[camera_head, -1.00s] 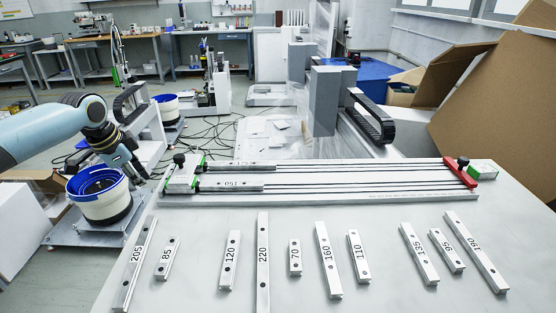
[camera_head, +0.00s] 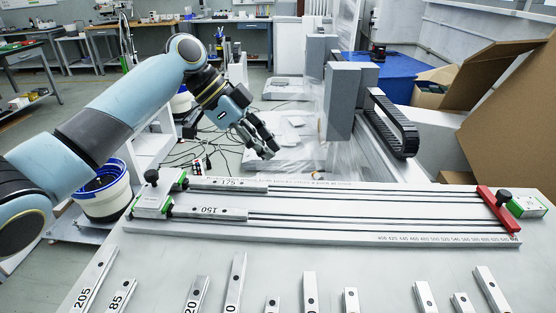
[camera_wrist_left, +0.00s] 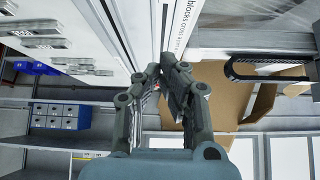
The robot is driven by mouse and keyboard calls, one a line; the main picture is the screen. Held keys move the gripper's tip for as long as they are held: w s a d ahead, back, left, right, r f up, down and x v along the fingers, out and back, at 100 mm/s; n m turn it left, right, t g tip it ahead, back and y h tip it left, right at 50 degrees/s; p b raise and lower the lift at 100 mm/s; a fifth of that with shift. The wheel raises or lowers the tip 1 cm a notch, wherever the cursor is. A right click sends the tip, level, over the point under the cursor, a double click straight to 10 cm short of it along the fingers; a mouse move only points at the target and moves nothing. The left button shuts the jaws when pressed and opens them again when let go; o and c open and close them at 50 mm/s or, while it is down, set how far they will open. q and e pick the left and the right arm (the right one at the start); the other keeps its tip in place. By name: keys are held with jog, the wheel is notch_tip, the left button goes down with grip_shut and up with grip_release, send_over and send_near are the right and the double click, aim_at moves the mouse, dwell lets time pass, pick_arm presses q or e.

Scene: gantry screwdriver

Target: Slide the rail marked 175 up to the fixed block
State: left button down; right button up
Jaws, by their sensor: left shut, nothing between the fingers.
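The rail marked 175 (camera_head: 228,184) lies in the far track of the long white fixture (camera_head: 330,236), toward its left end. Its left end is close to the silver and green block (camera_head: 153,204) with a black knob; I cannot tell if they touch. The rail marked 150 (camera_head: 210,212) lies in the near track. My left gripper (camera_head: 266,150) is above and beyond the fixture's far edge, shut and empty, apart from the 175 rail. In the left wrist view its fingers (camera_wrist_left: 170,68) are together beside the fixture's printed edge. My right gripper is not in view.
A red bar (camera_head: 497,210) with a black knob crosses the fixture's right end, beside a green and white block (camera_head: 528,206). Several loose marked rails, such as 205 (camera_head: 88,285), lie on the near table. A black cable chain (camera_head: 393,125) stands behind the fixture.

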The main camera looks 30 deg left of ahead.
pick_arm(q)
jog(key=shift+d+f, duration=0.25)
jog(key=shift+f, duration=0.15)
jog(key=x, duration=0.3)
jog(key=shift+s+d+f+b, duration=0.1)
jog(key=shift+b, duration=0.25)
jog(key=x, duration=0.5)
jog(key=shift+d+f+b, duration=0.1)
jog(key=shift+b, duration=0.3)
jog(key=a, duration=0.1)
jog(key=s+a, duration=0.1)
jog(key=a, duration=0.1)
jog(key=shift+s+a, duration=0.2)
jog(key=shift+a, duration=0.15)
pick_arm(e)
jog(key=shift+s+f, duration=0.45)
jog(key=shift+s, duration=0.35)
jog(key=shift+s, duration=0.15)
pick_arm(q)
jog(key=shift+s+a+p, duration=0.1)
jog(key=shift+p, duration=0.2)
